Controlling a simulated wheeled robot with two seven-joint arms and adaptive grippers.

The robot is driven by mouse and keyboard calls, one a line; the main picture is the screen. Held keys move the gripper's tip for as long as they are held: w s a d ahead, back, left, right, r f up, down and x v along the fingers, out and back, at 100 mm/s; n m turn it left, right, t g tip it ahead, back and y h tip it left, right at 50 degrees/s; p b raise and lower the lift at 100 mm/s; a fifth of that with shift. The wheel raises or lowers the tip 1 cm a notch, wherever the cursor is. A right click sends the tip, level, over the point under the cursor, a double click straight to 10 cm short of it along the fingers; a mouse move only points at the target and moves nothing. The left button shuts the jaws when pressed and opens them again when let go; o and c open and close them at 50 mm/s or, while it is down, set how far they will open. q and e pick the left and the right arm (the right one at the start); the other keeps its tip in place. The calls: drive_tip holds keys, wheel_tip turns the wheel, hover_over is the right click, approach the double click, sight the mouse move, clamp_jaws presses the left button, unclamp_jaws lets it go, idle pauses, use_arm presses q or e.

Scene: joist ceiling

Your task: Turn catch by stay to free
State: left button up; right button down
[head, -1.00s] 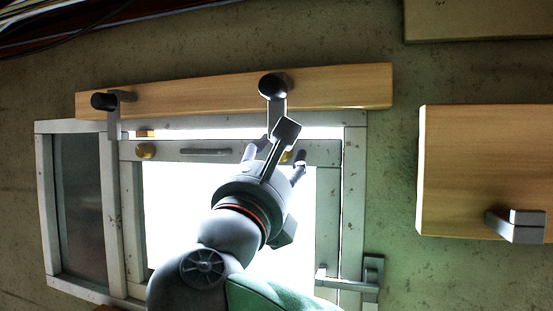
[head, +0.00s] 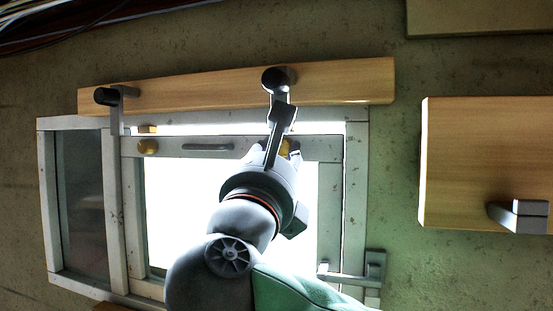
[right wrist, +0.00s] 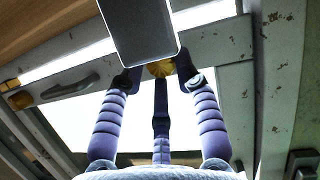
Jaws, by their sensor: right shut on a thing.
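A brass catch (head: 293,148) sits on the top rail of the white window sash (head: 328,150), mostly hidden behind my gripper in the head view. My right gripper (head: 275,150) has its fingers on it. A grey L-shaped fitting (head: 350,279), which may be the stay, is at the lower right of the frame. My left gripper is not in view.
A wooden beam (head: 190,93) runs above the window. Grey brackets with dark round ends hang at its left (head: 106,97) and middle (head: 277,79); the middle one is close above my gripper. A wooden block (head: 480,160) with a grey bracket (head: 518,215) is at right.

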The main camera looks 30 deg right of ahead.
drive_tip(key=n+y, duration=0.1)
drive_tip(key=n, duration=0.2)
drive_tip(key=n+t+y, duration=0.1)
drive_tip(key=n+y, duration=0.1)
drive_tip(key=n, duration=0.1)
drive_tip(key=shift+s+d+n+p, duration=0.2)
drive_tip(key=shift+n+p, duration=0.2)
drive_tip(key=shift+n, duration=0.3)
drive_tip(key=c, duration=1)
unclamp_jaws()
drive_tip(key=shift+o, duration=0.2)
drive_tip(key=shift+d, duration=0.15)
drive_tip(key=shift+s+a+f, duration=0.15)
drive_tip(key=shift+s+a, duration=0.25)
drive_tip(key=shift+a, duration=0.05)
drive_tip(key=v, duration=1.1)
drive_tip(key=shift+d, duration=0.2)
drive_tip(key=shift+f, duration=0.1)
